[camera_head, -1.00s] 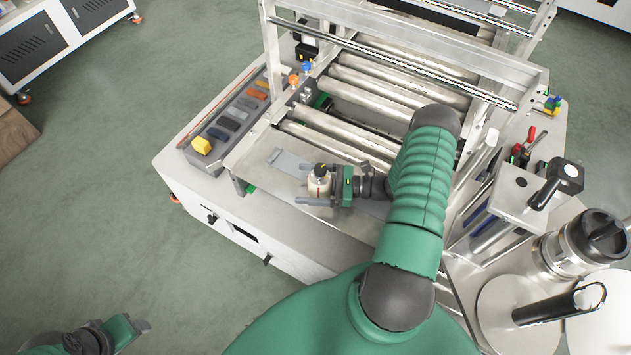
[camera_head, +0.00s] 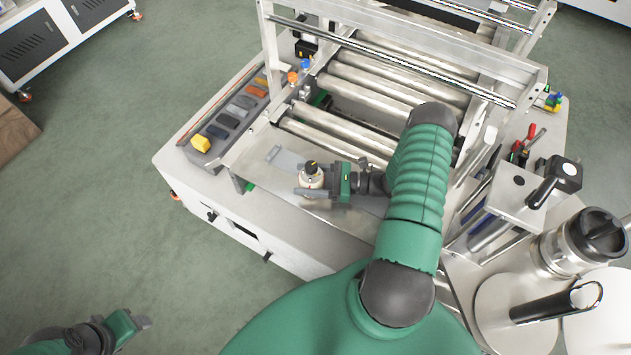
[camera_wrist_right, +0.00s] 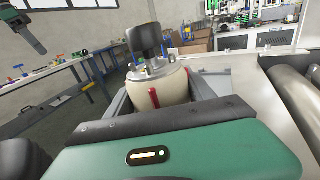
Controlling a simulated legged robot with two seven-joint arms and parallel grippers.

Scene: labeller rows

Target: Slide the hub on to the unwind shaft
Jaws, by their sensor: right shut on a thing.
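My right gripper (camera_head: 313,180) is shut on a cream, rounded piece with a metal top and a black knob (camera_head: 311,174), above the machine's flat metal plate. In the right wrist view this cream piece (camera_wrist_right: 160,86) stands upright between the two fingers, with a red stripe on its side; I take it for the hub. A dark shaft with a shiny end (camera_head: 550,304) sticks out over a pale disc at the lower right; it looks like the unwind shaft. The hub is well apart from it. My left gripper (camera_head: 142,322) is at the lower left, its jaws unclear.
Metal rollers (camera_head: 372,82) in a frame lie beyond the plate. A grey tray (camera_head: 225,122) with coloured blocks is at the left. A black-handled clamp (camera_head: 555,182) and a steel canister with a black cap (camera_head: 590,240) stand at the right.

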